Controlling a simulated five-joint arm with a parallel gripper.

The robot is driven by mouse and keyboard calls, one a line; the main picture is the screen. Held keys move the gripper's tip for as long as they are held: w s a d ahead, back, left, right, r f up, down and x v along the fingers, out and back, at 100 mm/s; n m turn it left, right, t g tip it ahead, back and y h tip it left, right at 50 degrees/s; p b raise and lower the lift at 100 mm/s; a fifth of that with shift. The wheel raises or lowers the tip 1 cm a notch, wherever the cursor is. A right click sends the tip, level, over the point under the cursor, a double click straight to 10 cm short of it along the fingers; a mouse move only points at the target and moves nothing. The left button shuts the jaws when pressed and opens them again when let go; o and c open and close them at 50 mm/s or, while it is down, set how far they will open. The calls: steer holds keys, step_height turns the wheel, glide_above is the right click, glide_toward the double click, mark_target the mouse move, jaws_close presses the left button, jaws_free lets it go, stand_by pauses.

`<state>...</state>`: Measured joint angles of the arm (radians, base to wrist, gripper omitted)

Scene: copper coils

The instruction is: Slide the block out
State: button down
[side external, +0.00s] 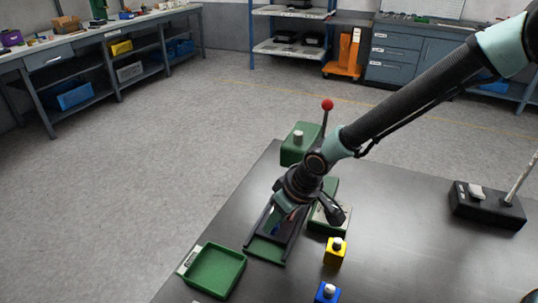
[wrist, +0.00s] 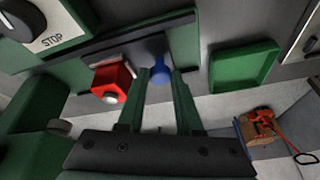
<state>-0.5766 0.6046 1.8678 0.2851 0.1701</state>
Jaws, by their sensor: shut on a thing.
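My gripper (wrist: 160,80) points down into a dark-edged green channel (side external: 265,250) on the bench. Its two green fingers are shut on a small blue piece (wrist: 158,73), of which only part shows between the fingertips. In the side view the blue piece is mostly hidden by my wrist. A red block (wrist: 110,78) with a pale knob sits just left of the fingers in the wrist view, apart from them. The red block is hidden in the side view. I cannot tell whether the blue piece is a whole block or a handle.
A shallow green tray (side external: 242,271) lies beside the channel's near end, also in the wrist view (wrist: 274,58). A yellow block (side external: 335,254) and a blue block (side external: 326,294) stand to the right. A red-ball lever (side external: 327,105) rises behind; a black box (side external: 486,207) stands far right.

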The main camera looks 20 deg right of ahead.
steer(key=shift+s+a, duration=0.35)
steer(key=shift+a, duration=0.1)
steer(key=c, duration=0.6)
jaws_free()
steer(key=v, duration=1.2)
steer(key=shift+d, duration=0.1)
